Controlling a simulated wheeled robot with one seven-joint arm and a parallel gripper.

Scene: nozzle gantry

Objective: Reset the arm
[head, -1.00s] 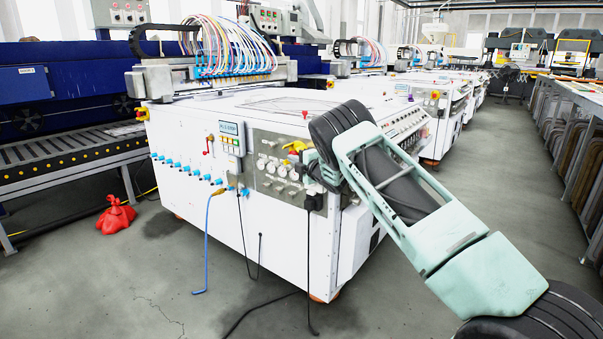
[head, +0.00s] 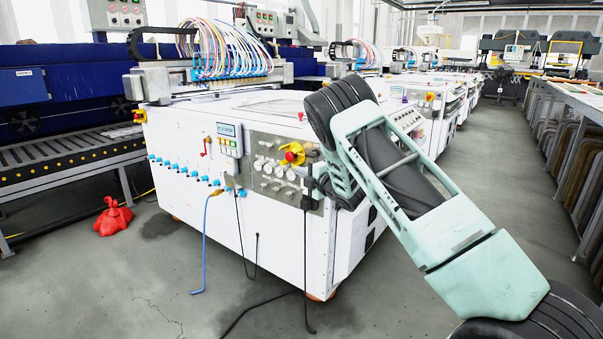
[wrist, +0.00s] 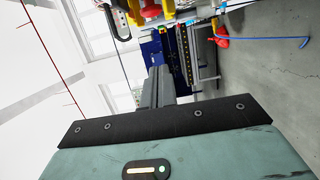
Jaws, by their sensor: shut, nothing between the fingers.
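My gripper (wrist: 158,86) shows in the wrist view as two dark fingers side by side, shut with nothing between them. Behind them are the dark mounting plate and my pale green wrist. In the head view my arm reaches from the lower right up to the front corner of the white machine (head: 270,215), bends at a dark joint and hangs down. The fingers are hard to make out there against the machine's control panel. A red and yellow knob (head: 292,154) on that panel is just left of my arm and looks clear of it.
A blue hose (head: 205,240) and dark cables hang from the machine to the floor. A red object (head: 114,217) lies on the floor at left, near a roller conveyor (head: 65,160). Racks (head: 575,140) stand at right. Floor is open between.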

